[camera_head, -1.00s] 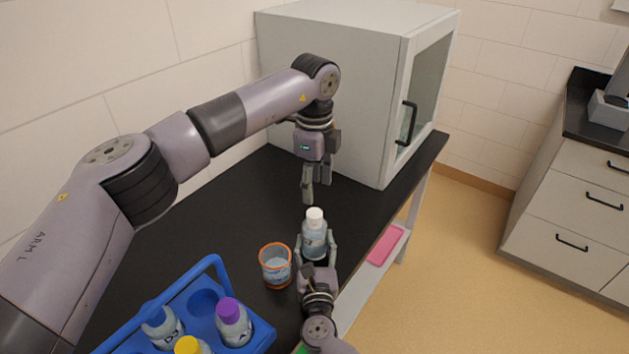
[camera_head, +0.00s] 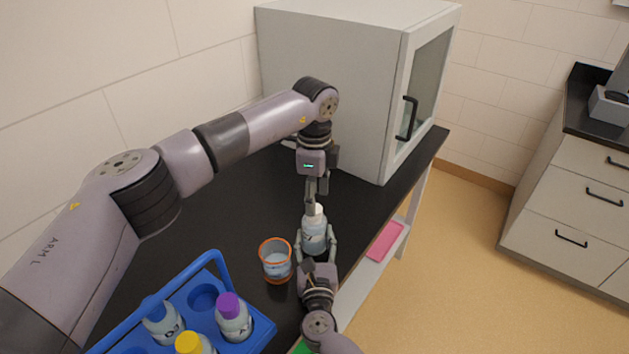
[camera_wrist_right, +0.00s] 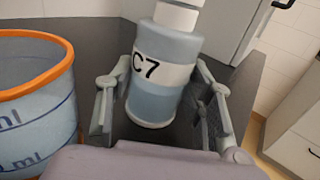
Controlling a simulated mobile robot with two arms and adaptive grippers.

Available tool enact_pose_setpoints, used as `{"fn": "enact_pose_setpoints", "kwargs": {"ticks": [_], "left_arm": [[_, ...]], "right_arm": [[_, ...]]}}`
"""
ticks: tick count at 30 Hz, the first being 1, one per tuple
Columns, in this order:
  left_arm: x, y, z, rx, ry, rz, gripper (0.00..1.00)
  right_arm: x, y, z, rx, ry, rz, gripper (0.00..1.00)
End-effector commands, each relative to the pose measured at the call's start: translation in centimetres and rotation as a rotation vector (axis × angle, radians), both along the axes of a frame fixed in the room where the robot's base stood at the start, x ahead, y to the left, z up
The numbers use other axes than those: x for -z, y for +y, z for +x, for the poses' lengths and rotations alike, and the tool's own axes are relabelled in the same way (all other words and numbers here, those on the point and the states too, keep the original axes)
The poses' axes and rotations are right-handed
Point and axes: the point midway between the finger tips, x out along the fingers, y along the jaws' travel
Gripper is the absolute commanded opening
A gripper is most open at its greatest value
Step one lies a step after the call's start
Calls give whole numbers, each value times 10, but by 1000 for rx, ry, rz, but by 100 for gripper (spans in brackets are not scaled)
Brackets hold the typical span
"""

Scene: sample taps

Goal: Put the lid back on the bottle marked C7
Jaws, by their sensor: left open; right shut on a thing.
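The bottle marked C7 (camera_head: 314,236) stands upright at the front of the black bench; its C7 label shows in the right wrist view (camera_wrist_right: 166,72). A white lid (camera_head: 317,212) sits on its neck, and it also shows, cut off, in the right wrist view (camera_wrist_right: 178,16); I cannot tell how tightly it sits. My right gripper (camera_head: 316,245) is shut on the bottle's body, one finger on each side. My left gripper (camera_head: 315,203) points down, open, with its fingertips right at the lid, partly covering it. I cannot tell whether they touch it.
An orange-rimmed beaker (camera_head: 275,263) stands close left of the bottle. A blue carrier (camera_head: 262,333) with capped bottles is at the front left. A grey cabinet (camera_head: 330,50) stands behind. The bench's right edge is close to the bottle.

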Motion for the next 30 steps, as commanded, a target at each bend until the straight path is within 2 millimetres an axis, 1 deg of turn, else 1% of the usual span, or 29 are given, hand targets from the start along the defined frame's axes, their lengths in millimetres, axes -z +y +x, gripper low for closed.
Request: {"fn": "enact_pose_setpoints", "kwargs": {"ticks": [1,6,10,18,30], "left_arm": [[9,0,-1,0,3,1,49],[26,0,0,0,1,0,49],[30,0,0,0,-1,0,49],[31,0,0,0,-1,0,48],[31,0,0,0,-1,0,21]], "right_arm": [[-1,0,0,0,-1,0,0],[0,0,0,0,-1,0,0],[0,0,0,0,-1,0,0],[0,0,0,0,-1,0,0],[0,0,0,0,-1,0,0]]}}
